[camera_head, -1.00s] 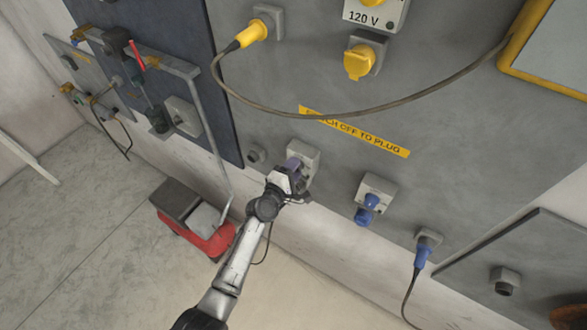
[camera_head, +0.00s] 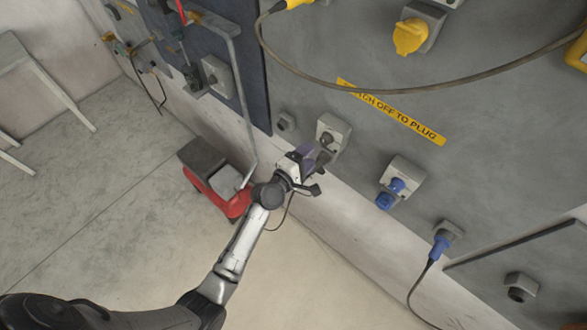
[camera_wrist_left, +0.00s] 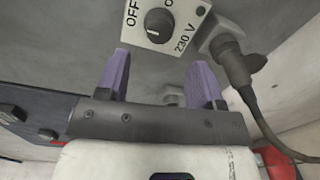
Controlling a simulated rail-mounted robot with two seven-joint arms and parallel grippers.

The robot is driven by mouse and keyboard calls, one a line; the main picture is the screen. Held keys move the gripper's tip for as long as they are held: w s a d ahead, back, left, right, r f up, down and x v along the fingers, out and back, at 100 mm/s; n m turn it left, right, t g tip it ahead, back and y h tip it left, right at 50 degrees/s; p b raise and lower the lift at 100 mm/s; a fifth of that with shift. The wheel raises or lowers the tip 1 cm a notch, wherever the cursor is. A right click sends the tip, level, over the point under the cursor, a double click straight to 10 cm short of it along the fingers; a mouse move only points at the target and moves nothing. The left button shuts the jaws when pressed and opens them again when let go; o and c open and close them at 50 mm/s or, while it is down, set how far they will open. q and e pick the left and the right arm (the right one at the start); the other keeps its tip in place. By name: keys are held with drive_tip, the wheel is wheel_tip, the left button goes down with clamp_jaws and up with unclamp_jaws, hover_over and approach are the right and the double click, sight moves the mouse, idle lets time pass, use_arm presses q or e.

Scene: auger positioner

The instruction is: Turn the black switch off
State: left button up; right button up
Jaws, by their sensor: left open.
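The black switch (camera_wrist_left: 158,25) is a round knob with a pale mark near its lower edge, on a light plate labelled OFF and 230 V. I cannot tell which label it points at. In the head view the dark knob (camera_head: 327,141) sits on a grey box on the wall panel. My left gripper (camera_head: 312,168) is just below and left of that box, its purple fingers spread. In the left wrist view the open, empty gripper (camera_wrist_left: 160,75) has the switch beyond its fingertips, apart from them. My right gripper is in neither view.
A grey plug (camera_wrist_left: 232,62) with a cable is to the right of the switch in the left wrist view. A red and grey case (camera_head: 215,180) stands on the floor.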

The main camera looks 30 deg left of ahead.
use_arm(q)
drive_tip(key=s+a, duration=0.1)
drive_tip(key=s, duration=0.5)
drive_tip(key=shift+s+a+b, duration=0.15)
drive_tip(key=shift+s+b, duration=0.1)
drive_tip(key=shift+b, duration=0.05)
drive_tip(key=shift+r, duration=0.1)
drive_tip(key=s+d+f+m+g+h, duration=0.1)
drive_tip(key=s+d+m+g, duration=0.2)
drive_tip(key=m, duration=0.5)
drive_tip(key=s+f+m+g, duration=0.25)
drive_tip(key=m+g, duration=0.25)
drive_tip(key=m, duration=0.3)
drive_tip(key=s+a+r+m+g+y+p, duration=0.1)
drive_tip(key=s+m+g+y+p, duration=0.1)
drive_tip(key=s, duration=1)
drive_tip(key=s+a+r+m+g+y+p, duration=0.1)
drive_tip(key=s+a+r+g+y+p, duration=0.1)
drive_tip(key=s, duration=1)
drive_tip(key=shift+a+m+g+p, duration=0.15)
drive_tip(key=shift+m+g+p, duration=0.25)
drive_tip(key=shift+g+p, duration=0.6)
